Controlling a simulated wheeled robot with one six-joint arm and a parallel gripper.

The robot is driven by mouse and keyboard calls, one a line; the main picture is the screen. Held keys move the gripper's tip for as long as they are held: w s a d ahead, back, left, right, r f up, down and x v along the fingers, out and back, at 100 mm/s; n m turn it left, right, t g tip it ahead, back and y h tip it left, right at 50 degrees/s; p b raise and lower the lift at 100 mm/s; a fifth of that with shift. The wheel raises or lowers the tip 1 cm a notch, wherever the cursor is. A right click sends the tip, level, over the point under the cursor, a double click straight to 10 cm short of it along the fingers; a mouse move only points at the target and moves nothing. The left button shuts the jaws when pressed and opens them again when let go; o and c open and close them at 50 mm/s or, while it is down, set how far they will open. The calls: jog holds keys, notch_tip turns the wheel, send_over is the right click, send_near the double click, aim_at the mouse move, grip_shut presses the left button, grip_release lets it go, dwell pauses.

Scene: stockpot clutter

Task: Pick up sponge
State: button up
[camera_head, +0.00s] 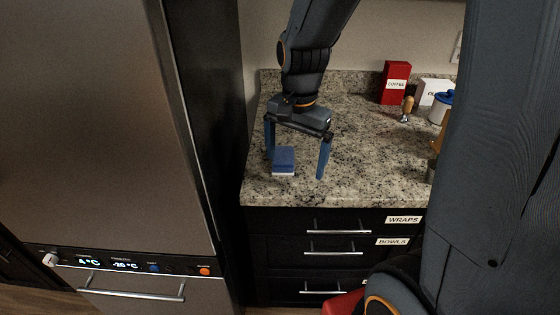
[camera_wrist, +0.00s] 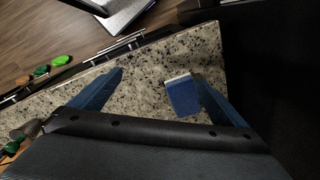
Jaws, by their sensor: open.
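The sponge (camera_head: 284,159) is a small blue block with a white lower layer. It lies on the speckled granite counter (camera_head: 365,150) near the front left corner. My gripper (camera_head: 296,166) is open and empty above the counter, with its two blue fingers pointing down. In the head view the sponge sits between the fingers, close to the left one. In the wrist view the sponge (camera_wrist: 183,95) lies between the fingers (camera_wrist: 160,82), beside the right finger and well apart from the left one. I cannot tell whether that finger touches it.
A steel fridge (camera_head: 100,120) stands left of the counter. A red coffee box (camera_head: 395,82), a white box (camera_head: 433,92), a wooden-handled tool (camera_head: 407,108) and a blue-lidded jar (camera_head: 440,107) stand at the back right. Drawers (camera_head: 335,248) are below. The counter's middle is clear.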

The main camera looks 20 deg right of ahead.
aim_at(284, 155)
jog(key=w+r+m, duration=0.1)
jog(key=w+m, duration=0.1)
jog(key=m, duration=0.1)
jog(key=w+m, duration=0.3)
jog(key=m, duration=0.1)
jog(key=w+r+m, duration=0.1)
jog(key=w+m, duration=0.2)
jog(key=shift+a+r+m+g, duration=0.1)
jog(key=shift+r+m+g, duration=0.2)
jog(key=shift+r, duration=0.05)
jog(key=shift+w+r+m, duration=0.15)
jog(key=shift+w+m, duration=0.35)
jog(key=shift+m, duration=0.2)
jog(key=shift+w+f+p, duration=0.15)
jog(key=shift+f+p, duration=1.2)
jog(key=shift+f, duration=2.5)
jog(key=c, duration=1.2)
notch_tip(284, 155, up, 10)
jog(key=b, duration=0.2)
jog(key=shift+b, duration=0.35)
jog(key=o, duration=0.5)
jog(key=c, duration=0.3)
